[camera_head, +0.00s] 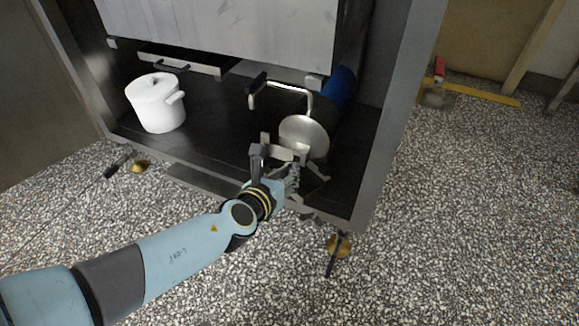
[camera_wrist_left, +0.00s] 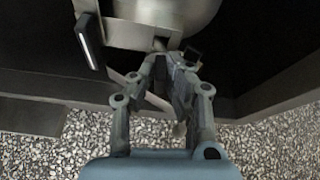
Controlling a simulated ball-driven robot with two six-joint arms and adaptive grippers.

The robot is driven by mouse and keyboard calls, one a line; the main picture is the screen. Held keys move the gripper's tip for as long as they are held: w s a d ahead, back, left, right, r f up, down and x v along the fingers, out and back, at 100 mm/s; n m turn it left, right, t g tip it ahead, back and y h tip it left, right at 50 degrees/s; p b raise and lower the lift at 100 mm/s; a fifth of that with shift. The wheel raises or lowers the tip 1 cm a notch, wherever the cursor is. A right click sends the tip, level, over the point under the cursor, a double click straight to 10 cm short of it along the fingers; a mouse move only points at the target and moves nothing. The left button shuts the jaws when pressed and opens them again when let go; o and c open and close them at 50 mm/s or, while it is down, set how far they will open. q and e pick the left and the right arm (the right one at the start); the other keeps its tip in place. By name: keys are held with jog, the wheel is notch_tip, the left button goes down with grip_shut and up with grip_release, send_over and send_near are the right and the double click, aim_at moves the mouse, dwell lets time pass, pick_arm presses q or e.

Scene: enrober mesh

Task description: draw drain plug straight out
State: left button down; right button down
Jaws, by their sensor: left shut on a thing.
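My left gripper (camera_head: 297,160) reaches into the low dark bay of the machine, at the front of a round silver housing (camera_head: 305,132). In the left wrist view my left gripper (camera_wrist_left: 161,52) has its fingertips close together at a small metal stub (camera_wrist_left: 160,43) below the housing (camera_wrist_left: 165,12). It is shut on this stub, which looks like the drain plug. The fingers hide most of the plug, and I cannot tell how far it sits in its seat. My right gripper is not in view.
A white lidded pot (camera_head: 156,104) stands at the left in the bay. A bent metal pipe with a black handle (camera_head: 257,84) rises beside the housing. A blue cylinder (camera_head: 341,86) lies behind. The frame's front post (camera_head: 388,130) stands close at right. The speckled floor in front is mostly clear.

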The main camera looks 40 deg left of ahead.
pick_arm(q)
jog(key=shift+s+d+b, duration=0.25)
jog(key=shift+s+b, duration=0.1)
jog(key=shift+s, duration=0.6)
jog(key=shift+s+d+b, duration=0.2)
jog(key=shift+s+b, duration=0.15)
jog(key=shift+s, duration=0.6)
